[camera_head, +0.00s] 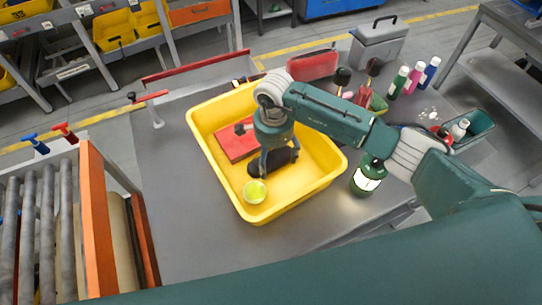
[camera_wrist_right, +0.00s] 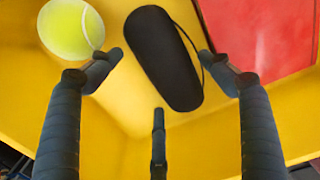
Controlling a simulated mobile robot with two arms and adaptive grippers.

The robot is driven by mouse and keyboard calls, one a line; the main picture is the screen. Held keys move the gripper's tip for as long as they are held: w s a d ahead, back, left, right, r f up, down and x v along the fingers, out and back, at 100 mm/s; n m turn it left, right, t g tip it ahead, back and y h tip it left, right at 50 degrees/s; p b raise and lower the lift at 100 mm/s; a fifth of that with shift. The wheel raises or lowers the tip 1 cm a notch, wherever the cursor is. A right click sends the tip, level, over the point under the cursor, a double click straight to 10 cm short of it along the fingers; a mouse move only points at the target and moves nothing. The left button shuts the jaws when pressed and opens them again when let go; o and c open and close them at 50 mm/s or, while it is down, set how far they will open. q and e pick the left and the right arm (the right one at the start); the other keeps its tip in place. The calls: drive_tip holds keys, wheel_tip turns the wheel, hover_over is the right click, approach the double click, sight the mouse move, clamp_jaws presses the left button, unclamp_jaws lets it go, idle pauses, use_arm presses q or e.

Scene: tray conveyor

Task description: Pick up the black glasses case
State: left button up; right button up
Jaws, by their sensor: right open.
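The black glasses case (camera_head: 284,157) lies in the yellow tray (camera_head: 206,123), partly hidden by my right gripper in the head view. In the right wrist view the case (camera_wrist_right: 164,58) is a long rounded black shape with a thin loop at its right side. My right gripper (camera_head: 277,160) points down over the case. Its fingers are open, with two fingertips on either side of the case and a third at its near end. I cannot tell whether they touch it. My left gripper is not in view.
In the tray, a tennis ball (camera_head: 255,191) lies beside the left finger and a red book-like item (camera_head: 236,143) lies on the other side. A green bottle (camera_head: 368,176) stands just right of the tray. Bottles, a red pouch (camera_head: 312,66) and a grey box (camera_head: 378,45) stand behind.

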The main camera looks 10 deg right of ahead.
drive_tip(key=shift+f, duration=0.8)
drive_tip(key=c, duration=1)
drive_tip(key=shift+w+r, duration=0.1)
drive_tip(key=shift+r, duration=0.05)
